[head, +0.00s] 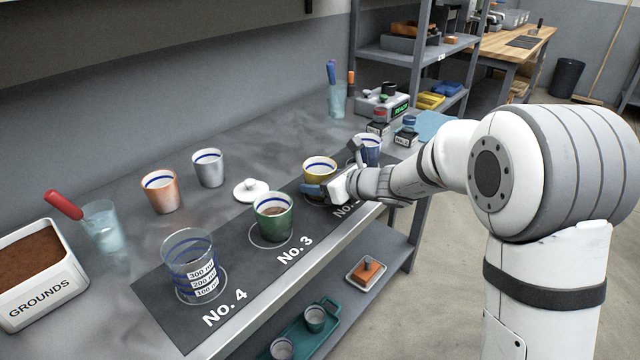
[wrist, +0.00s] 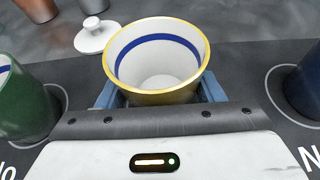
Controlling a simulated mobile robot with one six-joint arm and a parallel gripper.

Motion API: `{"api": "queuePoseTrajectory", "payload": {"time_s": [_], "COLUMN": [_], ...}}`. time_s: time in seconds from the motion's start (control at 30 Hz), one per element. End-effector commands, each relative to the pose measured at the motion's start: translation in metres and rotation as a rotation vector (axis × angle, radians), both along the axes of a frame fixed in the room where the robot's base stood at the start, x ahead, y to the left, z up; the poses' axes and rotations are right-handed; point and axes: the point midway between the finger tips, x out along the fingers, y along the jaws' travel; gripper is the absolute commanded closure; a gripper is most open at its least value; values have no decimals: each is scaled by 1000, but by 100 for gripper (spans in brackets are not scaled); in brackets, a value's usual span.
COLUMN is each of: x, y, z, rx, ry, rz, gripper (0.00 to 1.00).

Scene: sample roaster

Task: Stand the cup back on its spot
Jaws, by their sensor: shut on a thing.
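The yellow cup (head: 319,168) has a white inside with a blue band. In the wrist view the yellow cup (wrist: 158,62) is upright and looks empty. My gripper (head: 318,189) is shut on it, with the blue fingers (wrist: 160,92) at its two sides. The cup is over the dark mat (head: 168,290), between the green cup and the blue cup.
The green cup (head: 273,217) with brown contents stands at No. 3, left of my gripper. The blue cup (head: 367,150) stands close on the right. A glass beaker (head: 190,265) stands at No. 4. A white lid (head: 251,190), a copper cup (head: 160,191) and a grey cup (head: 209,168) are behind.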

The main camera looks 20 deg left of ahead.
Motion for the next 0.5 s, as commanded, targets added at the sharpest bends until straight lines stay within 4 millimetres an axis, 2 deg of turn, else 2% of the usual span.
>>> {"api": "queuePoseTrajectory", "payload": {"time_s": [0.23, 0.27, 0.5], "x": [0, 0, -1], "y": [1, 1, 2], "z": [-4, -4, -3], "rx": [1, 0, 0], "ry": [-1, 0, 1], "rz": [1, 1, 2], "gripper": [72, 38, 19]}}
